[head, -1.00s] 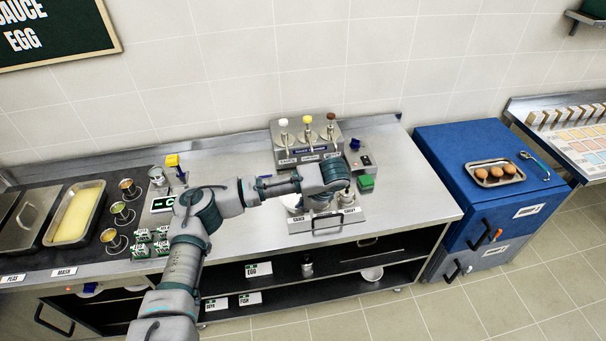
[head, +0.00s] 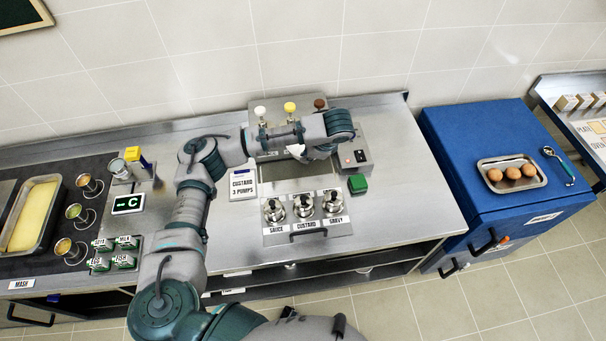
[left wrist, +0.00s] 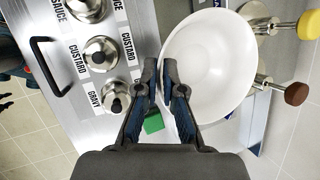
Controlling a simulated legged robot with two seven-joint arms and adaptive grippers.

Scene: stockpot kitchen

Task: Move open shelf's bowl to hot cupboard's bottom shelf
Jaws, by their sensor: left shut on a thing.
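A white round bowl (left wrist: 208,65) fills the middle of the left wrist view. My left gripper (left wrist: 158,75) is shut on its near rim. In the head view only a white sliver of the bowl (head: 296,149) shows beside my left gripper (head: 312,152), above the counter in front of the pump dispensers. Under the counter is the open shelf (head: 318,271), mostly shadowed; a small white thing (head: 364,270), perhaps another bowl, shows there. A blue cabinet (head: 470,205) with black handles stands at the right; I cannot read its label. My right gripper is out of view.
Pump dispensers (head: 290,107) stand at the counter's back. Lidded sauce pots (head: 304,205) sit in a holder at the front. A green block (head: 358,183) and a custard sign (head: 243,184) are close by. An egg tray (head: 512,174) lies on the blue cabinet.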

